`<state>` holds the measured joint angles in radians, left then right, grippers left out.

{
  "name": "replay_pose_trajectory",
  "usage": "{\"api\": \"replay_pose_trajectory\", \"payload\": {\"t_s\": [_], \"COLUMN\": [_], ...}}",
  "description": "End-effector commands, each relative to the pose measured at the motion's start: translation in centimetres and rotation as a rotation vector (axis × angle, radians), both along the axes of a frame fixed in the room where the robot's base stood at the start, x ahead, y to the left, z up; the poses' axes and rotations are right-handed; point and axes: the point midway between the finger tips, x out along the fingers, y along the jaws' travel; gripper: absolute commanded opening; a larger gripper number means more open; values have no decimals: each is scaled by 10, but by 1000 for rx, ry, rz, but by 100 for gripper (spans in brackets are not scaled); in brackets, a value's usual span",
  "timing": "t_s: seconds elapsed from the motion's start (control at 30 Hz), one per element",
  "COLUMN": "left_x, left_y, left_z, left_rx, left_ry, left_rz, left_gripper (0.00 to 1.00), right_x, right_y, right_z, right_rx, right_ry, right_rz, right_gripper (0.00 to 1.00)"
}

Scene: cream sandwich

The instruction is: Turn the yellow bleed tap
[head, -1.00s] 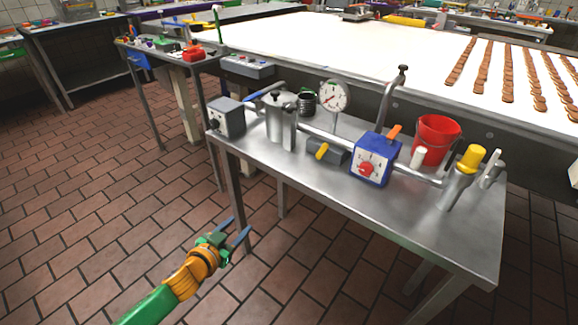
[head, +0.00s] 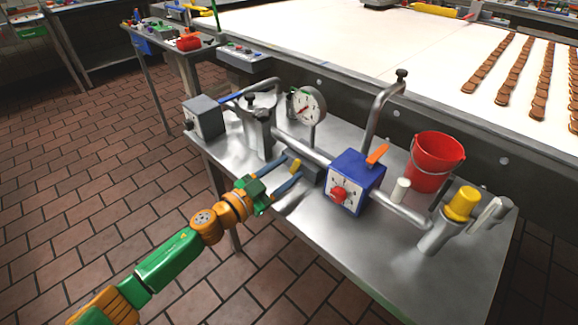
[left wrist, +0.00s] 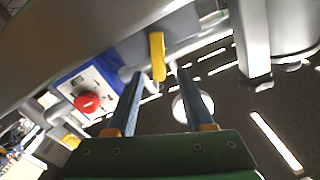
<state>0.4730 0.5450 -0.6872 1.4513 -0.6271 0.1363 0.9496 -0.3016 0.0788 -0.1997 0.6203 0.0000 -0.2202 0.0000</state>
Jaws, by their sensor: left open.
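The yellow bleed tap (head: 296,166) is a small yellow lever on a grey block near the front edge of the steel table. It also shows in the left wrist view (left wrist: 157,55), where it hangs down from the grey block. My left gripper (head: 292,168) is open, with its two blue fingers pointing at the tap. In the left wrist view the tap's lower end lies between the lines of the two fingertips (left wrist: 160,75). I cannot tell whether either finger touches it. My right gripper is not in view.
A blue box with a red knob (head: 354,182) stands just right of the tap. A metal canister (head: 258,133), a dial gauge (head: 308,105) and a pipe are close by. A red bucket (head: 434,160) and a yellow-capped cylinder (head: 462,205) are farther right.

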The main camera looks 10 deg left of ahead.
Motion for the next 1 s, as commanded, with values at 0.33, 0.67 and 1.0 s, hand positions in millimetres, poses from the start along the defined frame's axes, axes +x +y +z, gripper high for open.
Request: {"api": "replay_pose_trajectory", "payload": {"t_s": [0.33, 0.67, 1.0], "left_x": [10, 9, 8], "left_y": [-7, -7, -9], "left_z": [0, 0, -1], "left_rx": [1, 0, 63], "left_ry": [1, 0, -45], "left_rz": [0, 1, 2], "left_gripper": [52, 0, 0], "right_x": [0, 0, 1], "right_y": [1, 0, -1], "right_z": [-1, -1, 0], "right_rx": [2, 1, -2], "right_ry": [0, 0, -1], "right_rz": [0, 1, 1], "right_gripper": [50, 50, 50]}}
